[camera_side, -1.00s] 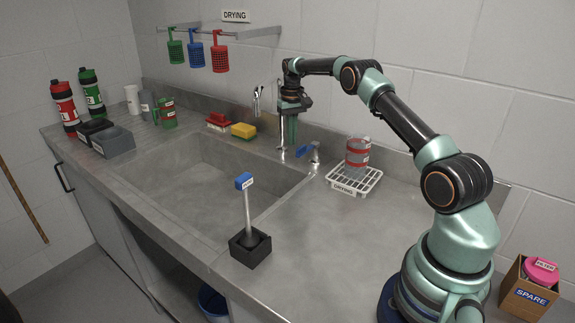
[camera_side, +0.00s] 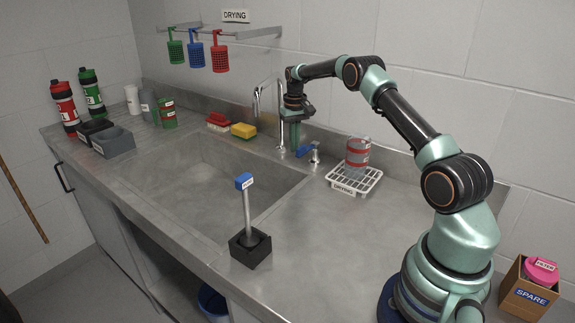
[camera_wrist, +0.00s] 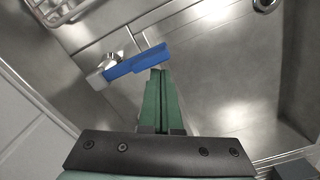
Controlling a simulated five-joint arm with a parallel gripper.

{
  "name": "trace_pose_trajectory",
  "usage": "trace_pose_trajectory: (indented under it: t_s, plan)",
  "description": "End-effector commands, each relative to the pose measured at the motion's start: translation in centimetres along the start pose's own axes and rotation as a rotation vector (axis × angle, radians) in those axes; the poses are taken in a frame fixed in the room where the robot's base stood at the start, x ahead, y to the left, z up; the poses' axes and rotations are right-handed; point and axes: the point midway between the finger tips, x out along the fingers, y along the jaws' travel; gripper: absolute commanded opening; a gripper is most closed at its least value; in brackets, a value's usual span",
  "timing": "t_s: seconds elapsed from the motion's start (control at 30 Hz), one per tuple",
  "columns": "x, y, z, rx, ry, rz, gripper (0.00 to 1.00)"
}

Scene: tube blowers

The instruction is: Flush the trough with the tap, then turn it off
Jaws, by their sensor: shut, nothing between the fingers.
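The steel tap (camera_side: 281,115) stands at the trough's back right corner, its spout arching left. Its blue lever (camera_side: 304,151) sits low at the base and also shows in the wrist view (camera_wrist: 137,62). The trough (camera_side: 205,165) is a grey steel basin; I can make out no water stream or dirt in it. My gripper (camera_side: 295,146) points down beside the tap, just left of the lever. In the wrist view its green fingers (camera_wrist: 161,73) are shut and empty, their tips at the lever's edge; I cannot tell whether they touch it.
A drying rack (camera_side: 355,180) with a red-banded clear jar (camera_side: 357,152) stands right of the tap. A yellow sponge (camera_side: 243,130) and red brush (camera_side: 218,121) lie on the back ledge. A blue-topped tool (camera_side: 246,205) stands in a black holder at the front.

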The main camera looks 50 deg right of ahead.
Motion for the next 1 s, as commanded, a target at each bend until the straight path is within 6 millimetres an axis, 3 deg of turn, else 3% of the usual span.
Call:
trace_pose_trajectory:
  t_s: [0.53,0.57,0.67,0.77,0.9,1.0]
  plan:
    - [0.0,1.0,1.9,0.003,-0.009,0.0,0.0]
    - [0.0,1.0,1.9,0.003,-0.01,0.0,0.05]
    - [-0.6,1.1,1.8,0.005,-0.007,0.0,0.43]
    - [-3.2,1.2,1.6,0.006,0.001,0.0,0.45]
    - [-9.6,1.1,1.5,0.006,0.01,0.0,0.45]
    - [-12.9,1.0,1.5,0.004,0.007,0.0,0.45]
